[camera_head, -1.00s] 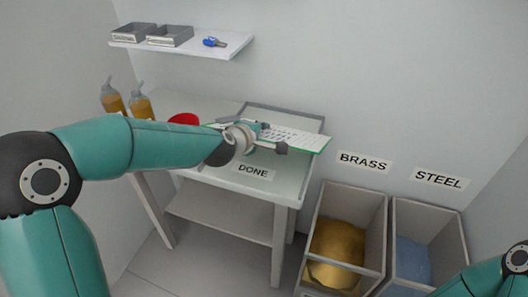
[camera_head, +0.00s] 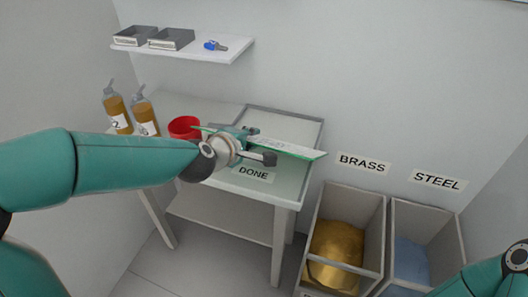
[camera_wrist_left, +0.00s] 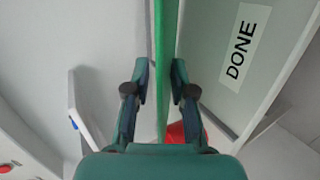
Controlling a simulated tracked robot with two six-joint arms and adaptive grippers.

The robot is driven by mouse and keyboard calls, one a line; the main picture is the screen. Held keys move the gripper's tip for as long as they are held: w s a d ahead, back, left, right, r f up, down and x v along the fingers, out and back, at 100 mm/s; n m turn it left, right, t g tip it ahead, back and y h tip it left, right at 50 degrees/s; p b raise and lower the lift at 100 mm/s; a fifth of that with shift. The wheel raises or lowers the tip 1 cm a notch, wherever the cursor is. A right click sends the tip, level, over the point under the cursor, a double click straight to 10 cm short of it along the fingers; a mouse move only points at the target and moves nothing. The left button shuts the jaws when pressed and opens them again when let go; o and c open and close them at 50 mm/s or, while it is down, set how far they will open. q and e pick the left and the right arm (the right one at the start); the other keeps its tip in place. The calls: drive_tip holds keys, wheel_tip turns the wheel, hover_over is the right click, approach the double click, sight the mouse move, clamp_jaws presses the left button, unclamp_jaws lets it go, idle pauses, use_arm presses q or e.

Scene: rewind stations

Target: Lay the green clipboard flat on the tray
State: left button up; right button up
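The green clipboard (camera_head: 288,147) carries a white sheet and hangs above the table, seen nearly edge-on and tilted in the head view. In the left wrist view its green edge (camera_wrist_left: 165,60) runs between the fingers. My left gripper (camera_head: 256,148) is shut on the clipboard, and hides part of it. The grey-rimmed tray (camera_head: 285,110) lies on the table behind and below the clipboard, which covers part of it. A gap between clipboard and tray is hard to judge. My right gripper is out of view; only part of that arm shows at lower right.
A red cup (camera_head: 184,126) stands left of the gripper, close to the clipboard's left end. Two amber bottles (camera_head: 117,112) stand at the table's left. A DONE label (camera_head: 253,174) marks the front. A shelf (camera_head: 215,50) hangs above; bins (camera_head: 345,205) stand right.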

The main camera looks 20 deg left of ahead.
use_arm(q)
drive_tip(key=shift+s+r, duration=0.2)
drive_tip(key=shift+s, duration=0.05)
drive_tip(key=shift+r, duration=0.1)
